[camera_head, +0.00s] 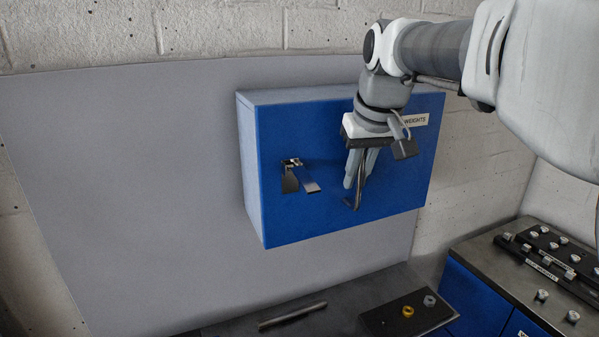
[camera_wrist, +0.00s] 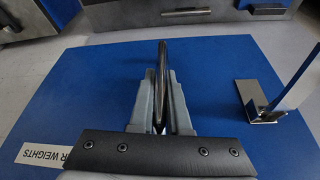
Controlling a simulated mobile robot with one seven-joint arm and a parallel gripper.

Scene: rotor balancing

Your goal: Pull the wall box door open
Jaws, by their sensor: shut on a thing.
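The wall box (camera_head: 248,160) hangs on a grey panel, with a blue front door (camera_head: 290,220) that looks closed. A label reading "WEIGHTS" (camera_head: 416,120) is at its upper right; the label also shows in the wrist view (camera_wrist: 43,155). My gripper (camera_head: 357,183) is in front of the door, right of its middle, pointing down. Its fingers are shut on the dark bar handle (camera_wrist: 161,88), which runs between them in the wrist view. A metal latch (camera_head: 300,178) sits on the door left of my gripper; it also shows in the wrist view (camera_wrist: 258,104).
Below the box is a dark bench with a metal bar (camera_head: 292,316) and a black plate (camera_head: 385,322) bearing a brass and a grey ring. At right, a blue cabinet (camera_head: 480,300) carries trays of small weights. The panel left of the box is clear.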

